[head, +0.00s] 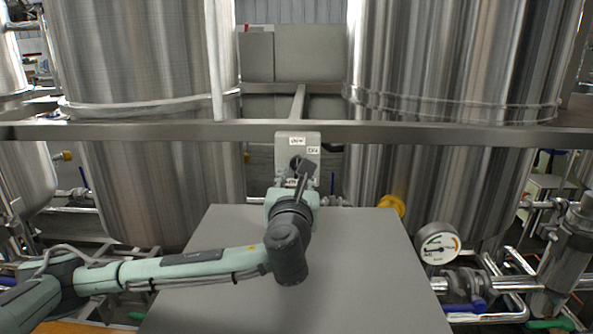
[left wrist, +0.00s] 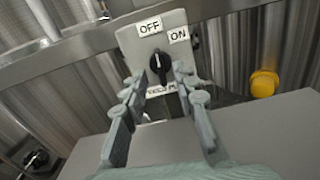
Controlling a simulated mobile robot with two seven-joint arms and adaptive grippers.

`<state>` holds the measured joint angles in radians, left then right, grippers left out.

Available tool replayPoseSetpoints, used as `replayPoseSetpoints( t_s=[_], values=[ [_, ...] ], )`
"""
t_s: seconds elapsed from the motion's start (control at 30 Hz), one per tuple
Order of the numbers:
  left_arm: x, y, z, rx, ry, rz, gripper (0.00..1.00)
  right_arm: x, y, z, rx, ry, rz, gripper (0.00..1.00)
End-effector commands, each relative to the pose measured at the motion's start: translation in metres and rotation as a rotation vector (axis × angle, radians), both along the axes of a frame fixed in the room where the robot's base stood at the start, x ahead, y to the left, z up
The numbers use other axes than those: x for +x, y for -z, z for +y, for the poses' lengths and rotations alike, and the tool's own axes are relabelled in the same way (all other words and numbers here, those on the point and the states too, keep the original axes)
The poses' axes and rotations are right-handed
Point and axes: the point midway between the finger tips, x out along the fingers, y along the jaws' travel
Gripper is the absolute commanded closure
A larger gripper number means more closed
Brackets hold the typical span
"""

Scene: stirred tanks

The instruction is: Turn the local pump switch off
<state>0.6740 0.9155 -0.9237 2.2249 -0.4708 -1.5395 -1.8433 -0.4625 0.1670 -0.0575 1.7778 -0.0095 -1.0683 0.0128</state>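The pump switch is a black knob (left wrist: 158,66) on a light grey switch box (left wrist: 128,40). An OFF label (left wrist: 150,27) sits above the knob and an ON label (left wrist: 178,35) to its upper right. The knob's white mark points up in the left wrist view, roughly toward OFF. The box (head: 283,147) also shows in the head view, fixed at the rail, partly hidden by my left gripper (head: 300,175). In the left wrist view my left gripper (left wrist: 160,80) is open, its fingertips on either side of the knob with visible gaps. My right gripper is out of view.
A grey cabinet top (head: 370,260) lies below the switch box. A steel rail (head: 420,132) crosses in front of large steel tanks (head: 440,60). A yellow fitting (head: 392,205), a gauge (head: 438,243) and pipes stand at the right.

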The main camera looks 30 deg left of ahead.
Motion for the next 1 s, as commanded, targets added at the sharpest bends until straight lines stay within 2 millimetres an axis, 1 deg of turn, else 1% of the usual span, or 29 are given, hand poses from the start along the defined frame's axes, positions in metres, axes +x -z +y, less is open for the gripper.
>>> replayPoseSetpoints(
  t_s=[0.1,0.2,0.47,0.57,0.7,1.0],
  values=[
    [0.012,0.000,0.006,0.001,-0.001,0.000,0.72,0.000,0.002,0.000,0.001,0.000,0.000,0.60],
    [0.017,0.000,0.008,0.000,0.001,0.001,0.72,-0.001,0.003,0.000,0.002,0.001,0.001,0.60],
    [0.018,0.000,0.008,0.000,0.001,0.001,0.72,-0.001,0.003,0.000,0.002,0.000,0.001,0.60],
    [0.018,0.000,0.008,0.000,0.001,0.001,0.83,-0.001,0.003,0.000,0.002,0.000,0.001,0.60],
    [0.018,0.000,0.008,0.000,0.001,0.001,1.00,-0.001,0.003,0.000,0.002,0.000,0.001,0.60],
    [0.018,0.000,0.008,-0.018,0.001,-0.006,1.00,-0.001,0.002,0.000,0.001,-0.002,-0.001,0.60]
  ],
)
